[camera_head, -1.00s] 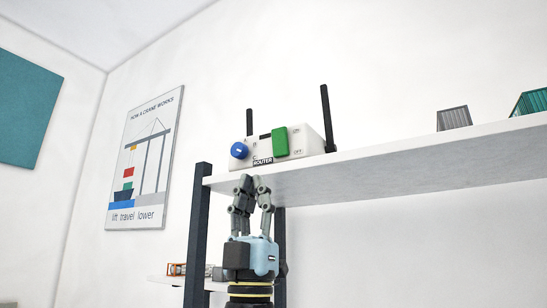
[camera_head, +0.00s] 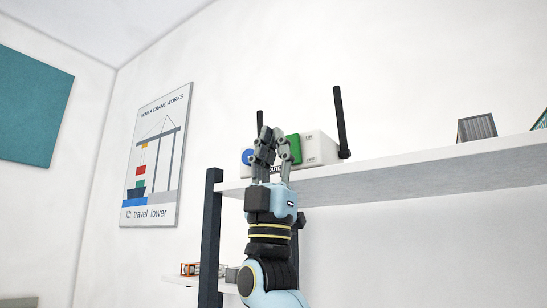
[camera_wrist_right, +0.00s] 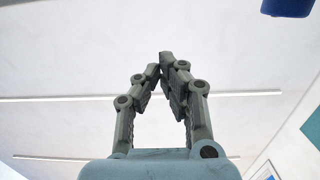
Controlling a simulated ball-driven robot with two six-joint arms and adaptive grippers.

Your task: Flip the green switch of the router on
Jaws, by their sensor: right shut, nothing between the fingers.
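The white router (camera_head: 320,149) stands on the upper shelf with two black antennas. Its green switch (camera_head: 296,148) is a tall block on the front face, partly hidden behind my right gripper. A blue knob (camera_head: 247,156) shows to the left of the gripper. My right gripper (camera_head: 268,131) points up in front of the router, its fingertips close together with nothing between them. I cannot tell whether it touches the router. The right wrist view shows the gripper (camera_wrist_right: 162,62) too, against the ceiling, with a blue round part (camera_wrist_right: 287,6) at the top right. My left gripper is out of view.
The white shelf (camera_head: 400,177) runs right from a dark post (camera_head: 211,235). A grey container (camera_head: 477,128) stands on it farther right, with a teal one at the picture's edge. A lower shelf holds small items. A crane poster (camera_head: 157,155) hangs left.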

